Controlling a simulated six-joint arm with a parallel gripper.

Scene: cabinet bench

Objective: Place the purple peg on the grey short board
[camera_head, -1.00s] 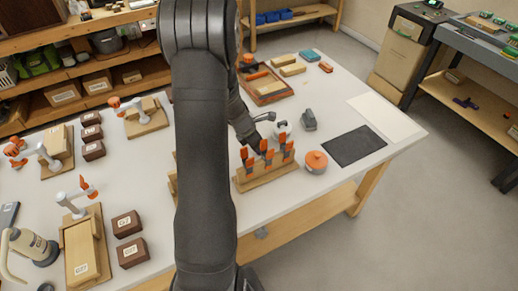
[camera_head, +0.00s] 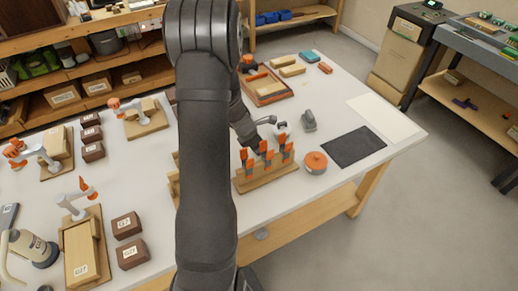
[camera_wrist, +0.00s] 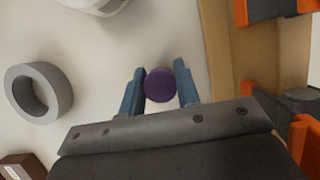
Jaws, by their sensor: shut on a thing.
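In the wrist view the purple peg (camera_wrist: 159,85) shows end-on as a round purple disc. It sits between the two blue fingers of my gripper (camera_wrist: 160,84), which is shut on it. The pale bench top shows behind it. The head view does not show the peg or my fingertips, as my own arm covers that area. I cannot single out a grey short board for certain. A dark grey flat rectangle (camera_head: 355,146) lies on the bench to the right in the head view.
A wooden rack (camera_head: 267,177) with several orange-and-grey tools stands close right of my gripper. An orange round container (camera_head: 315,163) is beside it. In the wrist view, a grey ring (camera_wrist: 38,92) lies left. A pale sheet (camera_head: 385,115) lies flat at the right.

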